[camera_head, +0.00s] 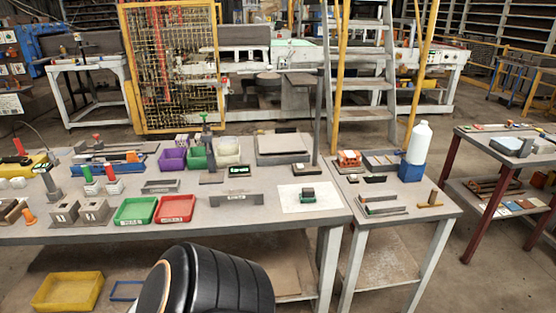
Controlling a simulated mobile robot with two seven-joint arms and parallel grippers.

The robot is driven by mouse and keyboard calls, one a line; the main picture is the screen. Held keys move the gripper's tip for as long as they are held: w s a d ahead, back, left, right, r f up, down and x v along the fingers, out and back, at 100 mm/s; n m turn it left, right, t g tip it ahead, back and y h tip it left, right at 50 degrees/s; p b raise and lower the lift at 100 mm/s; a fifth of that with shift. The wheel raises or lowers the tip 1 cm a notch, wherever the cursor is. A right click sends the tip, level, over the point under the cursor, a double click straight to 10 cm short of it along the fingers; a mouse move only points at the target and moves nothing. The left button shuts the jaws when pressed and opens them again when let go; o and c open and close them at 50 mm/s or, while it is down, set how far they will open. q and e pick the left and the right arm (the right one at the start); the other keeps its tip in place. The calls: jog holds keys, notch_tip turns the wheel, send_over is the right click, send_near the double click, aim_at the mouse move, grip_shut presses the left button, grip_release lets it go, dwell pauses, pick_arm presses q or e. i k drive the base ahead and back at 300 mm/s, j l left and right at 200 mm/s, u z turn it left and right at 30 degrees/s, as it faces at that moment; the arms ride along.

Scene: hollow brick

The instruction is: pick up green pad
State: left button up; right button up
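A small block with a green top and dark sides (308,195) lies on a white sheet (292,206) near the right end of the long grey workbench (270,223). It looks like the green pad, but it is too small to tell its exact shape. Nothing touches it from above. Neither of my grippers shows in the head view.
A green tray (135,211) and a red tray (175,208) sit left of centre on the bench. A grey bridge-shaped piece (236,199) and a small display (239,170) stand left of the sheet. A side table with a white bottle (419,142) adjoins on the right.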

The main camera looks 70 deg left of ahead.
aim_at(308, 195)
jog(key=u, duration=2.25)
jog(key=l+u, duration=0.1)
jog(key=u, duration=0.3)
jog(key=i+l+u, duration=0.1)
jog(key=u, duration=0.3)
jog(key=l+u, duration=0.15)
jog(key=u, duration=0.25)
jog(key=l+u, duration=0.3)
jog(key=l, duration=0.15)
jog(key=l+u, duration=0.3)
jog(key=l, duration=0.15)
jog(key=k+l+u, duration=0.1)
jog(key=l, duration=0.35)
jog(key=k+l+u, duration=0.15)
jog(key=l, duration=0.3)
jog(key=i, duration=0.05)
